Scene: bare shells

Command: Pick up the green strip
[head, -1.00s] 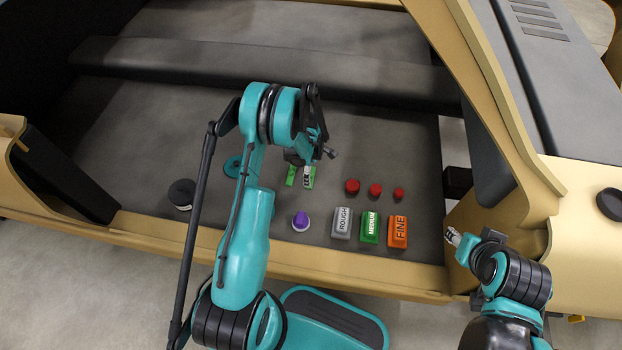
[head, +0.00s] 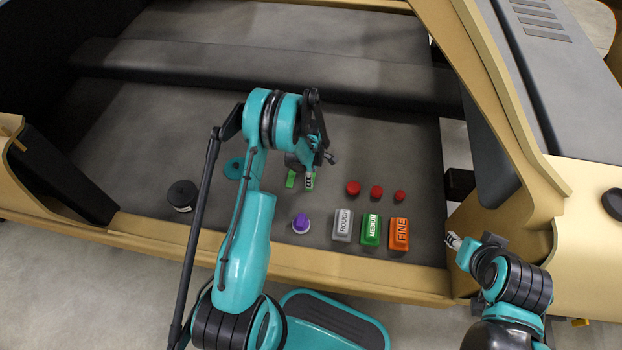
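The green strip (head: 291,179) lies on the grey floor of the shell, near the middle of the head view. My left gripper (head: 308,181) points down at its right part and hides some of it. A bit of green also shows just beside the fingertips. Whether the fingers are apart or closed on the strip is too small to tell. My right gripper (head: 453,240) is at the right, outside the shell's front sill, far from the strip; its finger state is unclear.
Grey ROUGH (head: 342,226), green MEDIUM (head: 371,230) and orange FINE (head: 398,235) blocks stand in a row near the sill. Red caps (head: 376,192) sit behind them. A purple-topped item (head: 301,223), a black round container (head: 182,195) and a teal disc (head: 234,168) are around my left arm.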

